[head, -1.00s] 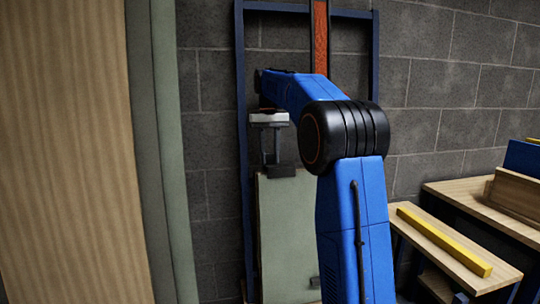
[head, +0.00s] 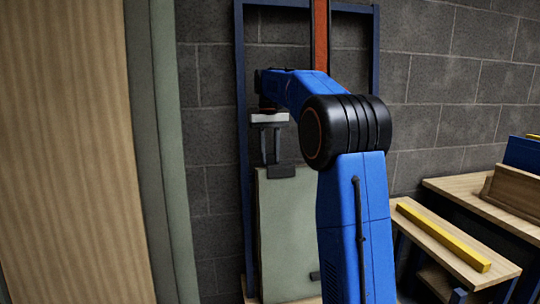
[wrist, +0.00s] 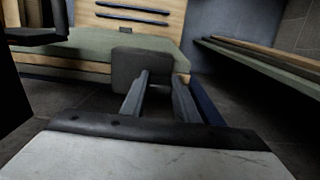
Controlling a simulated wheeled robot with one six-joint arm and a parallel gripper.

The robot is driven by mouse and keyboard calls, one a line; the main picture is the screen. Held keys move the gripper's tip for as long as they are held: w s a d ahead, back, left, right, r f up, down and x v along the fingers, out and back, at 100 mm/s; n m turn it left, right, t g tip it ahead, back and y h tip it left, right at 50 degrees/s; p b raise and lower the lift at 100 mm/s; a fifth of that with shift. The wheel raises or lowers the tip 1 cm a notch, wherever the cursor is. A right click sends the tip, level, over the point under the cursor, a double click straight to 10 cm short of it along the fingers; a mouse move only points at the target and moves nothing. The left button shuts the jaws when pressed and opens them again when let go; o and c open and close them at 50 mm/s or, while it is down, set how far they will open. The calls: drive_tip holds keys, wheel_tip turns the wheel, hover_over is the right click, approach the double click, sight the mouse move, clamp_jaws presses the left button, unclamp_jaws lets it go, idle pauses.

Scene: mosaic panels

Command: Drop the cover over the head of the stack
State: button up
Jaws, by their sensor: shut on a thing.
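The cover (head: 281,171) is a small dark grey block. My gripper (head: 273,162) is shut on it and points down. In the head view the cover overlaps the top edge of a stack of panels (head: 285,235) with a pale green face, which stands in a blue frame. I cannot tell whether the cover is around that edge or just in front of or above it. In the wrist view the cover (wrist: 140,72) sits at the fingertips of my gripper (wrist: 163,85), with green and wood panels behind it.
A blue upright frame (head: 243,150) with an orange-red strip (head: 320,35) stands against the grey block wall. A large wood and green panel (head: 65,150) fills the left side. At right, a bench (head: 450,245) bears a yellow bar (head: 440,236).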

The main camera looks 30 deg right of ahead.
drive_tip(key=shift+f, duration=0.15)
drive_tip(key=o, duration=1.1)
drive_tip(key=shift+o, duration=0.2)
drive_tip(key=shift+w+d+r, duration=0.1)
drive_tip(key=shift+w+r, duration=0.05)
drive_tip(key=shift+r, duration=1.1)
drive_tip(key=shift+w+a+r, duration=0.1)
drive_tip(key=shift+w+r, duration=0.05)
drive_tip(key=shift+r, duration=1.05)
drive_tip(key=shift+w+d+r, duration=0.1)
drive_tip(key=shift+w+r, duration=0.05)
drive_tip(key=shift+r, duration=1.1)
drive_tip(key=s+a+f+n+t, duration=0.1)
drive_tip(key=s+a+f, duration=0.25)
drive_tip(key=s, duration=0.35)
drive_tip(key=s+a+f+t, duration=0.15)
drive_tip(key=s+a, duration=0.25)
drive_tip(key=s, duration=0.4)
drive_tip(key=s+a+f+n+t, duration=0.1)
drive_tip(key=s+a+f, duration=0.25)
drive_tip(key=s, duration=0.35)
drive_tip(key=s+a+f+t, duration=0.1)
drive_tip(key=s+a+f, duration=0.1)
drive_tip(key=s+f, duration=0.7)
drive_tip(key=s+a+f+n+t, duration=0.1)
drive_tip(key=s+a+f, duration=0.1)
drive_tip(key=s+f, duration=0.8)
drive_tip(key=shift+a+t, duration=0.25)
drive_tip(key=shift+t, duration=0.1)
